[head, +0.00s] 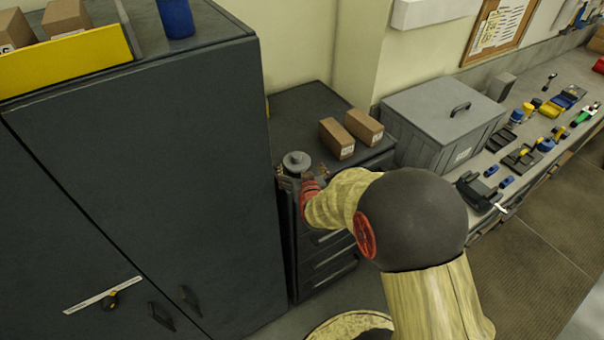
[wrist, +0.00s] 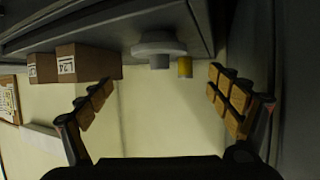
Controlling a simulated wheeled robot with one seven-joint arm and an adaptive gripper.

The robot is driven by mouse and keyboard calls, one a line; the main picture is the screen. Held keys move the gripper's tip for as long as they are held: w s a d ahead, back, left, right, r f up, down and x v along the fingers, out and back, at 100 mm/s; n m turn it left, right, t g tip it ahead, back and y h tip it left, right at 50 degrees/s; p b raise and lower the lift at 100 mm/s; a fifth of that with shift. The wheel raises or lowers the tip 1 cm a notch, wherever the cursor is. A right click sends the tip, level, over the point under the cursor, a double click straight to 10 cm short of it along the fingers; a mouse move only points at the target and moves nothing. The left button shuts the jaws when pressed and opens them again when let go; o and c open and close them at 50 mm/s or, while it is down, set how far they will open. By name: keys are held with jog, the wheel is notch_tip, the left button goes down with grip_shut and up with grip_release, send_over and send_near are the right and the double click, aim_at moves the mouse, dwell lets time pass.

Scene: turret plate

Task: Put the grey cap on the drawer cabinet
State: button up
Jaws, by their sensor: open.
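The grey cap (head: 296,160) is a round stepped disc with a knob. It stands upright on the top of the dark drawer cabinet (head: 300,100), near its front left edge. In the wrist view, which is upside down, the grey cap (wrist: 158,47) shows beyond the fingers and between them in the picture. My gripper (head: 297,178) is at the cabinet's front edge, right by the cap. In the wrist view, my gripper (wrist: 160,85) has its fingers spread wide with nothing between the pads. The arm hides part of the cabinet's front.
Two brown boxes (head: 350,132) stand on the cabinet to the right of the cap. A small yellow object (wrist: 185,67) shows near the cap. A tall dark cabinet (head: 170,170) stands close on the left. A grey lidded bin (head: 440,120) is on the right.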

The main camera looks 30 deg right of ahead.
jog(key=shift+v, duration=1.25)
